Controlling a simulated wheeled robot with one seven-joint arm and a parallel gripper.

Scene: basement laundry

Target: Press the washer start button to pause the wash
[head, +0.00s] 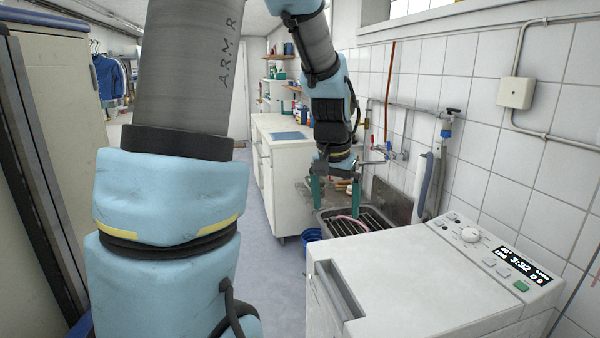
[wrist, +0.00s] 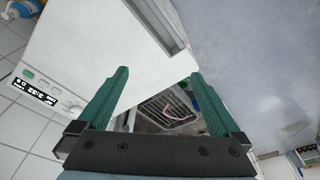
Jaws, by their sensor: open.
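The white washer (head: 420,270) stands at the lower right of the head view. Its control panel has a round knob (head: 470,235), a dark display (head: 518,262) reading 3:32, and a green button (head: 521,286) at the near end. In the wrist view the washer (wrist: 105,45) fills the upper left, with the green button (wrist: 28,74) beside the display (wrist: 36,91). My gripper (head: 336,210) is open and empty, its green fingers pointing down beyond the washer's far edge. It also shows in the wrist view (wrist: 160,85), apart from the panel.
A sink (head: 375,222) with a rack and a pink item lies behind the washer. A blue bucket (head: 310,236) stands on the floor beside it. A white cabinet (head: 285,170) stands farther back. Pipes and a junction box (head: 515,93) are on the tiled wall.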

